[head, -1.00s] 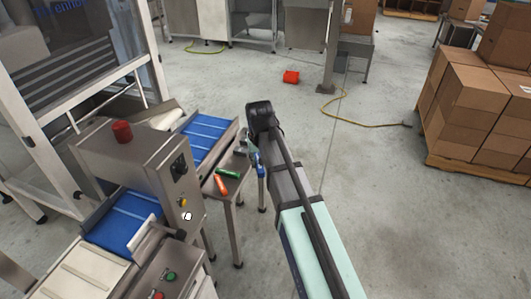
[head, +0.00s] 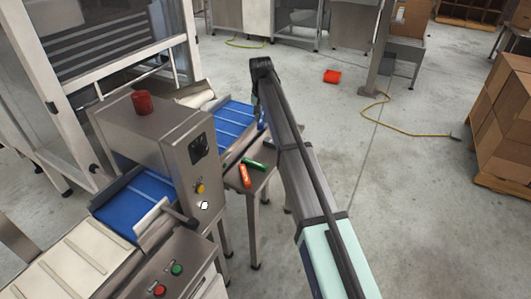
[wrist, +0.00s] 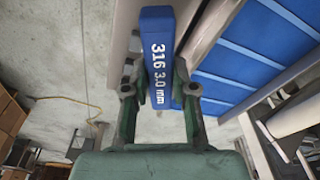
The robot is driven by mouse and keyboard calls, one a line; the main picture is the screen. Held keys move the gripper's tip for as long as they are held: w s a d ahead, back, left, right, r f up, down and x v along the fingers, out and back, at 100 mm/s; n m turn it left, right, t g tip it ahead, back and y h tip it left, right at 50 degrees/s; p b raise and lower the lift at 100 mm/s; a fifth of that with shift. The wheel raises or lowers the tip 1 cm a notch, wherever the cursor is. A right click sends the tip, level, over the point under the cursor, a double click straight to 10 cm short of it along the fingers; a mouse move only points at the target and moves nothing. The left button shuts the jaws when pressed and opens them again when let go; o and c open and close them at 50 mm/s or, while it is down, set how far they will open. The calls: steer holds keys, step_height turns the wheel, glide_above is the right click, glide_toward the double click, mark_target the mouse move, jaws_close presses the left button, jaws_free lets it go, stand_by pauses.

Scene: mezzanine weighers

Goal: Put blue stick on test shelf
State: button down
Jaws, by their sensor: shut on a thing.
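The blue stick (wrist: 157,35), marked "316 3.0 mm", is held between the fingers of my gripper (wrist: 160,88) in the wrist view. In the head view only a small blue piece of the stick (head: 262,126) shows beside my arm, which hides the gripper. A small metal shelf (head: 262,179) stands beside the weigher, with an orange stick (head: 245,175) and a green stick (head: 254,164) lying on it. I take it as the test shelf. The blue stick is beyond the shelf's far side, near the far blue belt.
The weigher housing (head: 165,135) with a red beacon (head: 142,103) stands left of the shelf. A blue belt (head: 228,128) runs behind the shelf. Boxes (head: 503,130) stand at the far right. A yellow cable (head: 395,126) and a red object (head: 332,76) lie on open floor.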

mark_target(262, 156)
step_height(262, 156, down, 18)
steer(key=shift+f+p, duration=0.1)
steer(key=shift+p, duration=0.85)
steer(key=c, duration=0.9)
jaws_free()
steer(key=shift+c, duration=0.2)
step_height(262, 156, up, 12)
steer(key=s+b, duration=0.1)
steer(key=s, duration=0.1)
